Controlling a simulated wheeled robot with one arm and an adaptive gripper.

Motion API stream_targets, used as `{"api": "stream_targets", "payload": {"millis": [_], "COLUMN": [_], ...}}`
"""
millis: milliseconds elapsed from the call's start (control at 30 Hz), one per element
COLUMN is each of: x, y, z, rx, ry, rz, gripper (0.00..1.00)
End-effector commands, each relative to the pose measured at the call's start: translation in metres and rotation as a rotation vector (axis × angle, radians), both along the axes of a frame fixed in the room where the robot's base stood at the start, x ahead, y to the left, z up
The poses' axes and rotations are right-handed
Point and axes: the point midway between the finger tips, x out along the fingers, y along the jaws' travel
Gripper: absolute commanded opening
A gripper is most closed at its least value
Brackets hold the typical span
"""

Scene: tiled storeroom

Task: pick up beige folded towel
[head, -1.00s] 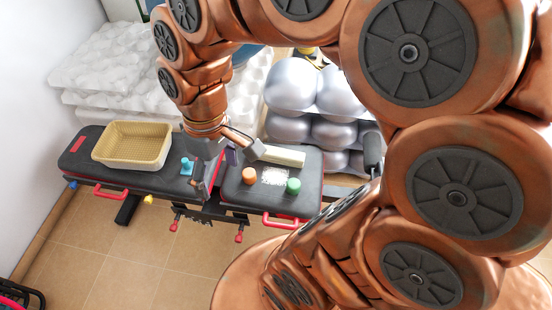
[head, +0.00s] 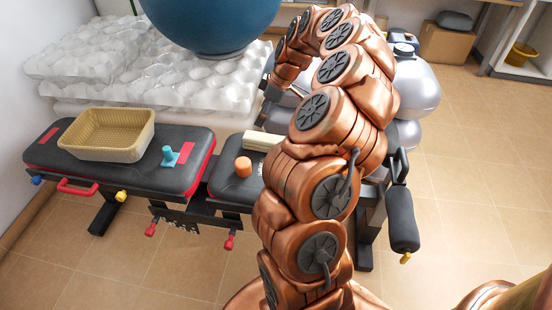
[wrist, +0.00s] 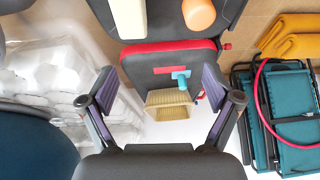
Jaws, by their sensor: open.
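The beige folded towel (head: 262,141) is a pale, long block lying on the black padded bench, partly hidden behind my arm in the head view. It also shows in the wrist view (wrist: 129,18), at the top edge and partly cut off. My gripper (wrist: 158,82) is open in the wrist view, with nothing between its fingers. The towel lies apart from the fingers, above them in that picture. In the head view my gripper cannot be made out clearly.
An orange cylinder (head: 243,167) stands close to the towel. A teal object (head: 169,157) and a yellow basket (head: 92,151) are on the other bench pad. White bubbly stacks (head: 120,70), a blue ball (head: 205,22) and silver rounded containers (head: 415,90) are behind.

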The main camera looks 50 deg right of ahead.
Motion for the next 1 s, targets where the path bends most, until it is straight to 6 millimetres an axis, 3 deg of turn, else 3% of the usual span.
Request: {"api": "stream_targets", "payload": {"millis": [33,100,300,767,1000], "x": [-0.006,-0.014,-0.028,-0.018,-0.008], "y": [-0.021,-0.043,-0.072,-0.064,-0.055], "z": [-0.031,-0.050,-0.077,-0.110,-0.140], "rx": [-0.008,-0.021,-0.042,-0.041,-0.041], "ry": [0.002,-0.004,-0.002,-0.003,-0.002], "rz": [-0.015,-0.026,-0.037,-0.037,-0.038], "gripper": [0.90,0.90,0.90,0.90,0.90]}}
